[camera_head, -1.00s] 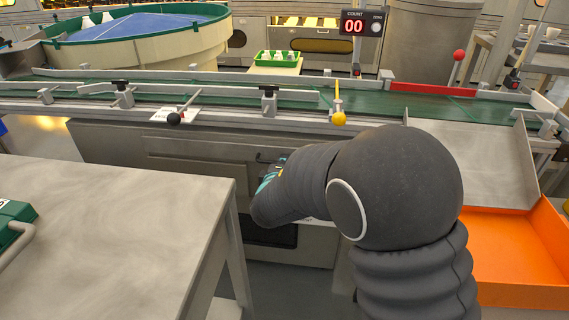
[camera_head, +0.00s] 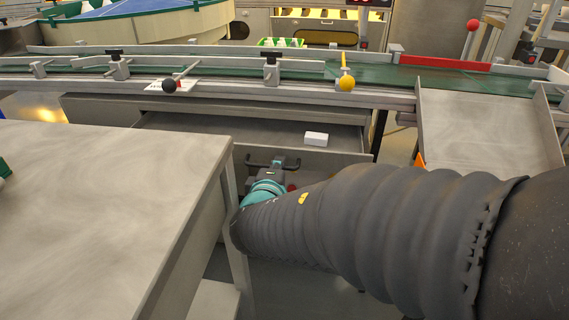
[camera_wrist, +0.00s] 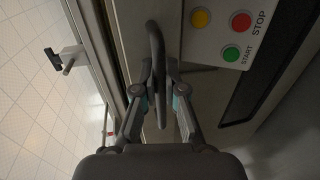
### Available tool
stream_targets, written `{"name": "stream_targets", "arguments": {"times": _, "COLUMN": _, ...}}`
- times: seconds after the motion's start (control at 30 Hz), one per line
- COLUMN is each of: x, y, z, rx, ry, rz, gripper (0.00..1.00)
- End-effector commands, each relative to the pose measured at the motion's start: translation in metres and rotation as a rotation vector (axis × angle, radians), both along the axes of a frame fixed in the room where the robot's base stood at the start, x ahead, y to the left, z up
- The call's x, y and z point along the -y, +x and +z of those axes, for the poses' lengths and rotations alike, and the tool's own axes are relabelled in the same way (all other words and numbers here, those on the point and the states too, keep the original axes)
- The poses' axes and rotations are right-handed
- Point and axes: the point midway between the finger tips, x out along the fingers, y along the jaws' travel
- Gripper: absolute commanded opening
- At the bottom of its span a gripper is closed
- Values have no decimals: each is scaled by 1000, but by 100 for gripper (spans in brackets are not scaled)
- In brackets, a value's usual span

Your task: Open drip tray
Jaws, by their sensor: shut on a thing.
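The drip tray (camera_head: 225,131) is a wide, shallow grey drawer under the conveyor, and it stands pulled out in the head view. A small white block (camera_head: 316,139) lies inside it at the right. A dark bar handle (camera_head: 272,162) is on its front, and in the wrist view the handle (camera_wrist: 155,60) runs up between the fingers. My gripper (camera_wrist: 160,85) is shut on the handle. In the head view my gripper (camera_head: 275,170) is at the tray's front, partly hidden by my own arm.
A grey table (camera_head: 110,190) stands close at the left, its corner near my arm. The conveyor (camera_head: 220,92) runs above the tray, with a yellow-knobbed lever (camera_head: 347,84) and a black-knobbed one (camera_head: 170,86). A panel (camera_wrist: 225,30) with start and stop buttons is beside the handle.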

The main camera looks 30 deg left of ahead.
Motion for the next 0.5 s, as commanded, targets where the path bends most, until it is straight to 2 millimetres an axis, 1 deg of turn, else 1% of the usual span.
{"name": "stream_targets", "arguments": {"times": 0.03, "x": 2, "y": -10, "z": -5, "rx": 0, "ry": 3, "rz": 4, "gripper": 0}}
{"name": "stream_targets", "arguments": {"times": 0.2, "x": 10, "y": -33, "z": -3, "rx": 0, "ry": 0, "rz": 2, "gripper": 0}}
{"name": "stream_targets", "arguments": {"times": 0.33, "x": 13, "y": -42, "z": -2, "rx": -1, "ry": 0, "rz": 1, "gripper": 0}}
{"name": "stream_targets", "arguments": {"times": 0.5, "x": 15, "y": -47, "z": -1, "rx": -2, "ry": -2, "rz": -1, "gripper": 0}}
